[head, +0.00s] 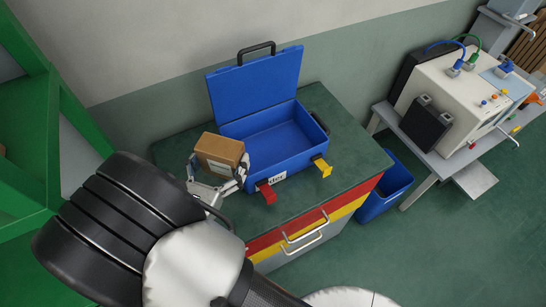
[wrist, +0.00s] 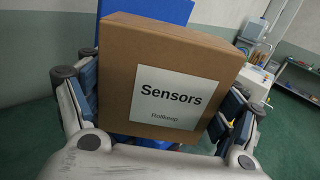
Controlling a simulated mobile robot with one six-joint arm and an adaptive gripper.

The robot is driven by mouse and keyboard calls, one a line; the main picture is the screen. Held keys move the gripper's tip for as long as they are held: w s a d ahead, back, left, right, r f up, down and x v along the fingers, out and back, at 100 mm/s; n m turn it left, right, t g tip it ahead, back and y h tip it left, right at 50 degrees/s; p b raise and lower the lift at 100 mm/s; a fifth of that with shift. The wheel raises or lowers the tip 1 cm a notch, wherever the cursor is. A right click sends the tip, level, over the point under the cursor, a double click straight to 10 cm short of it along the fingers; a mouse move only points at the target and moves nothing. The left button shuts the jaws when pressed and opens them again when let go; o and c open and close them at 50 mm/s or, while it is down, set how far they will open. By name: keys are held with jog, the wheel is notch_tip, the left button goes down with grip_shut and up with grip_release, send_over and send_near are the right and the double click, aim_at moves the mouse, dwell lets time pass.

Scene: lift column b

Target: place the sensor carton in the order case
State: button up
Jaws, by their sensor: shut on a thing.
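The sensor carton (head: 218,153) is a brown box. Its white label reading "Sensors" faces the camera in the wrist view (wrist: 178,98). My gripper (head: 217,178) is shut on the carton, with a finger on each side of it in the wrist view (wrist: 160,112). The order case (head: 290,158) is a blue case with its lid (head: 257,84) raised, on the green-topped cabinet. Its visible inside looks empty. The carton is at the left of the case in the head view, overlapping its left edge. I cannot tell whether they touch. In the wrist view the carton hides most of the case.
A blue bin (head: 388,188) stands right of the cabinet (head: 351,160). A bench with equipment (head: 452,88) is at the right. A green frame (head: 32,130) stands at the left.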

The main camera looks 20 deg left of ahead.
jog(key=shift+s+a+y, duration=0.3)
jog(key=shift+s+a, duration=0.55)
jog(key=shift+s, duration=0.25)
jog(key=b, duration=0.5)
send_over(228, 205)
notch_tip(228, 205, down, 20)
jog(key=shift+r, duration=0.1)
jog(key=o, duration=0.6)
jog(key=shift+f, duration=0.2)
jog(key=o, duration=0.4)
jog(key=shift+r, duration=0.15)
